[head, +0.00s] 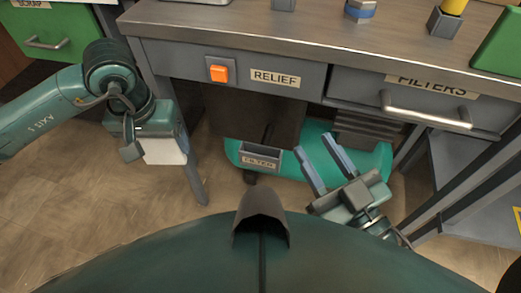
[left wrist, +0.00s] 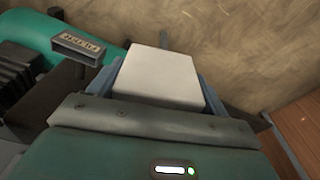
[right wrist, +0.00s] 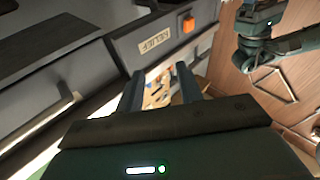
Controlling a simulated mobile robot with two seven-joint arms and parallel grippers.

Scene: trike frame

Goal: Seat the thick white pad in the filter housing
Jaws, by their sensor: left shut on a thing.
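The thick white pad (head: 164,151) is held in my left gripper (head: 163,160), to the left of the table leg in the head view. In the left wrist view the pad (left wrist: 158,78) sits between the two blue fingers. The filter housing is a grey open-topped box labelled FILTER (head: 260,160), on the teal machine under the bench. It also shows in the left wrist view (left wrist: 84,47), ahead and left of the pad, apart from it. I cannot see its inside clearly. My right gripper (head: 325,158) is open and empty, to the right of the housing.
The bench (head: 300,30) overhangs the teal machine (head: 309,148). Its front has an orange switch (head: 219,73) beside a RELIEF label and a FILTERS drawer (head: 400,98) with a metal handle. A table leg (head: 194,172) stands between the pad and the housing in the head view.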

